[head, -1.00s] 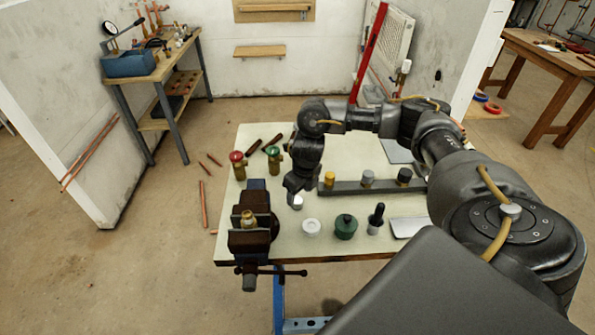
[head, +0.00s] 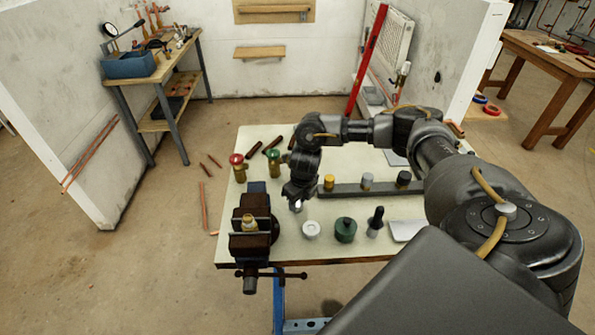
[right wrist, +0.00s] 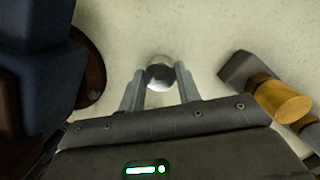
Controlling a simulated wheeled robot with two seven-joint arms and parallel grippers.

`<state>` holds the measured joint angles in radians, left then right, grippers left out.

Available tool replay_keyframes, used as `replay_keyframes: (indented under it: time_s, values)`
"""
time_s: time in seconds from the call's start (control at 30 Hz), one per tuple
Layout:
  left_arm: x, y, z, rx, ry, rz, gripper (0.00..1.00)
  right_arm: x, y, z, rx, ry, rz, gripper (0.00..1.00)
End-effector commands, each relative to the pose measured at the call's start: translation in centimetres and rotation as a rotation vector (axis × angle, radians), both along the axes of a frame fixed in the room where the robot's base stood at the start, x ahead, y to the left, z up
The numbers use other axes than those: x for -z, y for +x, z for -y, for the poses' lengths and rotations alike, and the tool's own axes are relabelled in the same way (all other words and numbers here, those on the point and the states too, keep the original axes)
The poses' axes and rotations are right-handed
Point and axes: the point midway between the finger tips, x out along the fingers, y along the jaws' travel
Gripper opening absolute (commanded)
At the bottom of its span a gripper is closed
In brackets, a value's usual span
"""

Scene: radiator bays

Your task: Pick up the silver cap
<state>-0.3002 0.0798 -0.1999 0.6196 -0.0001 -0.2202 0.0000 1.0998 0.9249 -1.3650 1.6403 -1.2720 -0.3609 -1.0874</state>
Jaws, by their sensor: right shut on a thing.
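My right gripper (head: 297,202) is above the bench top, right of the vise. It is shut on a small silver cap (right wrist: 160,74), which shows round and shiny between the two fingertips in the right wrist view. In the head view the silver cap (head: 297,207) is mostly hidden by the gripper, just a pale spot at its tip. Whether it touches the bench is hard to tell. A grey-topped cap (head: 367,180) stands on the dark rail between a yellow and a black one. My left gripper is not in view.
The vise (head: 254,230) stands close left of the gripper. The dark rail (head: 385,189) runs to its right. A white round piece (head: 311,229), a green one (head: 345,230) and a black-handled tool (head: 376,221) stand along the front. Red and green valves (head: 237,166) stand behind the vise.

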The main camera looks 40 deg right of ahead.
Motion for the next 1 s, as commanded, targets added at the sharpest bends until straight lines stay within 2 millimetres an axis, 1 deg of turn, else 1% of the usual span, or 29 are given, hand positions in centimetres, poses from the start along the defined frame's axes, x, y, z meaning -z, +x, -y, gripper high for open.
replay_keyframes:
  time_s: [0.13,0.27,0.37,0.4,0.43,0.5,0.57,0.6,0.67,0.8,0.9,1.0]
  values:
    - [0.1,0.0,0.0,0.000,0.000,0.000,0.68,-0.1,0.0,0.0,0.000,0.000,0.001,0.10]
    - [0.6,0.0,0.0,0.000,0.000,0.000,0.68,-0.7,0.1,0.0,-0.001,0.000,0.003,0.10]
    - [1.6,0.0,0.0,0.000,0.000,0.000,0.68,-2.0,0.2,0.0,-0.002,0.001,0.006,0.10]
    - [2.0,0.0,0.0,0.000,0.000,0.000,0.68,-2.7,0.2,0.0,-0.002,0.001,0.006,0.10]
    - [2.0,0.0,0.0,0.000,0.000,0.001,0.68,-3.4,-0.2,0.0,-0.003,0.000,0.006,0.10]
    - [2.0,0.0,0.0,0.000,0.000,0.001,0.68,-4.8,-1.5,0.0,-0.005,0.000,0.005,0.10]
    - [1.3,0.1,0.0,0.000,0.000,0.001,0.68,-6.9,-2.6,0.0,-0.005,-0.004,0.009,0.10]
    - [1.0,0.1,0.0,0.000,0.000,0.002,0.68,-7.9,-3.5,-0.1,-0.006,-0.003,0.006,0.10]
    - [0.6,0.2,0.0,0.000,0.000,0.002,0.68,-9.4,-4.6,-0.2,-0.005,-0.003,0.008,0.10]
    - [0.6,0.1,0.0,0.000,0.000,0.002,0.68,-10.6,-8.0,-0.3,-0.005,-0.002,0.004,0.10]
    - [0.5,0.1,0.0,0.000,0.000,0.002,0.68,-11.5,-10.1,-0.5,-0.004,-0.001,0.003,0.10]
    - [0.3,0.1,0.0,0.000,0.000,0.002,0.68,-12.2,-11.8,-0.6,-0.003,-0.001,0.002,0.10]
